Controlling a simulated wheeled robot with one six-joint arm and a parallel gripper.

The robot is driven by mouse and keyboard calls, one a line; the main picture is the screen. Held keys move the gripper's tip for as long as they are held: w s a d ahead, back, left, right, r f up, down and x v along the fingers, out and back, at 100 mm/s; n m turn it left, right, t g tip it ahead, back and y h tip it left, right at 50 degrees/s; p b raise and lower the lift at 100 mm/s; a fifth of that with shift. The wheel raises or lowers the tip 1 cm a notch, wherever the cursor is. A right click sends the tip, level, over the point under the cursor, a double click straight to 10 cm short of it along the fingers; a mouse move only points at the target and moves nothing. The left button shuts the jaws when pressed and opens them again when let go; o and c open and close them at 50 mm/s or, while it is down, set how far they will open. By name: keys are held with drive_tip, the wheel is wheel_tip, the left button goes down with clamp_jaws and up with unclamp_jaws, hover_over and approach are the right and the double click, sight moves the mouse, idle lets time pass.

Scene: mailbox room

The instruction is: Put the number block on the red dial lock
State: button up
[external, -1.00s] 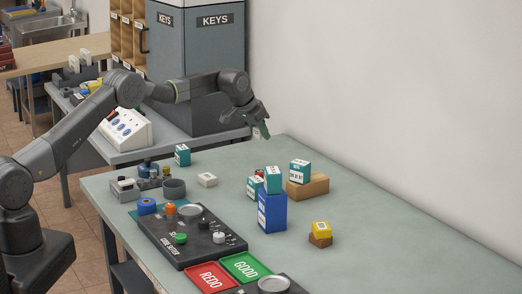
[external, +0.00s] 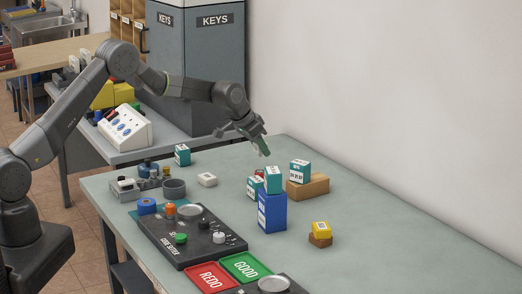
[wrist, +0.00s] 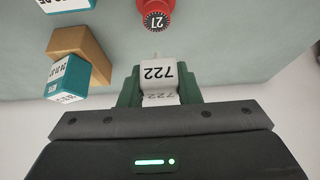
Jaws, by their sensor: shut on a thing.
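My gripper (external: 263,152) is over the back part of the table, with its green fingers pointing down. In the wrist view my gripper (wrist: 159,90) is shut on the white number block (wrist: 158,73), marked 722. The red dial lock (wrist: 156,14) shows at the top of the wrist view, apart from the number block, with 27 on its face. In the external view the red dial lock (external: 259,172) is mostly hidden behind teal-and-white blocks. The number block is hard to make out there.
A teal-and-white block (external: 272,180) stands on a tall blue block (external: 272,212). Another teal-and-white block (external: 299,171) sits on a wooden block (external: 312,188).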

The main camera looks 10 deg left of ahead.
sight(260, 171)
drive_tip(key=shift+f+p, duration=0.4)
drive_tip(key=shift+f, duration=1.85)
drive_tip(key=shift+f, duration=0.2)
drive_tip(key=o, duration=0.9)
drive_tip(key=shift+o, duration=0.2)
drive_tip(key=shift+a+r, duration=0.1)
drive_tip(key=shift+r, duration=0.3)
drive_tip(key=b+v, duration=0.2)
drive_tip(key=v, duration=0.9)
drive_tip(key=shift+s+a+r, duration=0.15)
drive_tip(key=shift+s+r, duration=0.05)
drive_tip(key=shift+f, duration=0.1)
